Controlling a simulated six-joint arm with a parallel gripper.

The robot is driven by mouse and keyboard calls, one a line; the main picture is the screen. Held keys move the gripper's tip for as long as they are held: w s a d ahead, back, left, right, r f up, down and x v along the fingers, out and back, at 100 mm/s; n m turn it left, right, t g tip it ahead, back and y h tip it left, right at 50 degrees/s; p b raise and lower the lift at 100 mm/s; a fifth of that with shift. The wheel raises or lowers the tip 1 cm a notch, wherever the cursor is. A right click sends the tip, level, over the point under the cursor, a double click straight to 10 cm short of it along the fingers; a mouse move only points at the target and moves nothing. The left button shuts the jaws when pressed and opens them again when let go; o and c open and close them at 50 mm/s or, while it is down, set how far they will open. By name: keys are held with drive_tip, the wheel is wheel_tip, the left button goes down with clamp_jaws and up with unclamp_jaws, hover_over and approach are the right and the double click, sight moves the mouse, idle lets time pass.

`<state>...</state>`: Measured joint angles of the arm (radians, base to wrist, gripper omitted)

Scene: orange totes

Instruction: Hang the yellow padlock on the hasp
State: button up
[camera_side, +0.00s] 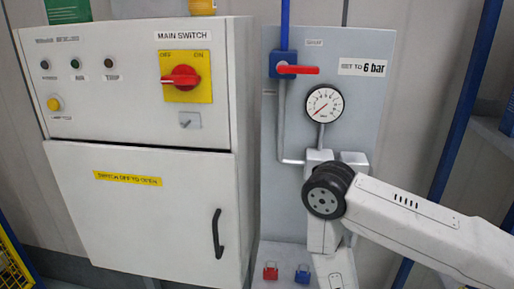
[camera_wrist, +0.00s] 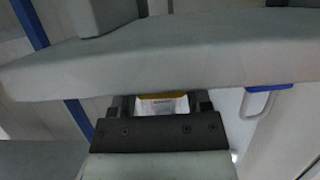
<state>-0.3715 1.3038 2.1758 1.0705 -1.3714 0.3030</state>
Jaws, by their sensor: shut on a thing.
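The yellow padlock (camera_wrist: 165,97) shows in the wrist view as a thin yellow edge above a white label, between the fingers of my gripper (camera_wrist: 160,104). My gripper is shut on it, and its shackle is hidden. In the side view my gripper and the yellow padlock cannot be made out; my wrist points down at the lower right, beside the grey board. A small grey metal plate with a tab, which looks like the hasp (camera_side: 189,120), is on the white cabinet below the main switch (camera_side: 182,77), up and left of my wrist.
A red padlock (camera_side: 270,271) and a blue padlock (camera_side: 302,274) sit low at the grey board (camera_side: 275,210), left of my wrist. The board carries a gauge (camera_side: 324,104), a pipe and a red-handled valve (camera_side: 297,70). The cabinet door (camera_side: 145,215) is shut, with a black handle (camera_side: 217,234).

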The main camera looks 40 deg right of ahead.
drive_tip(key=shift+r, duration=2.5)
drive_tip(key=shift+s, duration=0.1)
drive_tip(key=s+a, duration=0.7)
idle(0.4)
drive_tip(key=shift+a, duration=0.1)
idle(0.4)
